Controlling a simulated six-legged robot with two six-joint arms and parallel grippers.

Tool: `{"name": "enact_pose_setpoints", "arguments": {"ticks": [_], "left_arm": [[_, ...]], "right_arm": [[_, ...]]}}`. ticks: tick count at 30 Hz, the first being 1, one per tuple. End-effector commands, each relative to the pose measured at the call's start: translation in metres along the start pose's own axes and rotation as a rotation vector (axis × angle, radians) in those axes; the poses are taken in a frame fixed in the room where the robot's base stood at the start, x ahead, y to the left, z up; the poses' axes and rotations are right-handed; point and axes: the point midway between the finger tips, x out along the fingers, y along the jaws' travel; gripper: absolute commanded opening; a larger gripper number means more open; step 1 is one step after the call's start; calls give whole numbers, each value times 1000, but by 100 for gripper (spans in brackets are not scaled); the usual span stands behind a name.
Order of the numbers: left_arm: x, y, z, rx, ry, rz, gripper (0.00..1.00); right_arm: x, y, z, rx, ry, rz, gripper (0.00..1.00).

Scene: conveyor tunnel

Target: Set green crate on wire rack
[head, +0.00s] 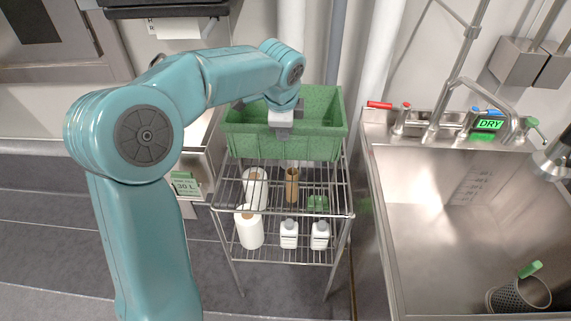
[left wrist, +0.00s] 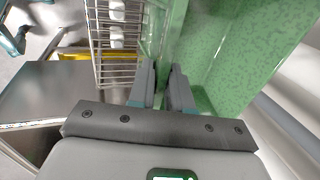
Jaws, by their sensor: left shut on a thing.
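The green crate (head: 330,142) is at the top of the wire rack (head: 283,185) in the head view. Whether its base touches the rack's top is hard to tell. My left gripper (head: 279,130) is at the crate's front wall, with the arm reaching over from the left. In the left wrist view, the two fingers of my left gripper (left wrist: 163,92) are closed on the wall of the green crate (left wrist: 235,50), which fills the right side. The wire rack (left wrist: 112,50) shows left of the fingers. My right gripper is not in view.
White bottles (head: 289,234) and paper rolls (head: 250,228) stand on the rack's lower shelves. A steel sink (head: 470,200) with taps is close on the right. A steel cabinet with a green 30 L label (head: 185,184) is at the left. The grey floor is clear in front.

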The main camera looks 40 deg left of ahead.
Motion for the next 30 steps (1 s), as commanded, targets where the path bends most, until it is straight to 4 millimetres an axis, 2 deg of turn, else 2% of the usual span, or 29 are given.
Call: {"name": "enact_pose_setpoints", "arguments": {"ticks": [1,6,14,20,30], "left_arm": [[16,6,1,0,-2,2,0],[51,17,0,-2,-1,-1,0],[73,22,-3,-2,0,-3,0],[103,31,-3,-2,-1,-1,0],[109,33,-4,-2,1,-3,0]], "right_arm": [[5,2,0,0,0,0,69],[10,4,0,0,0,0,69],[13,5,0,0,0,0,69],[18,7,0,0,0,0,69],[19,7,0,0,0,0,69]]}}
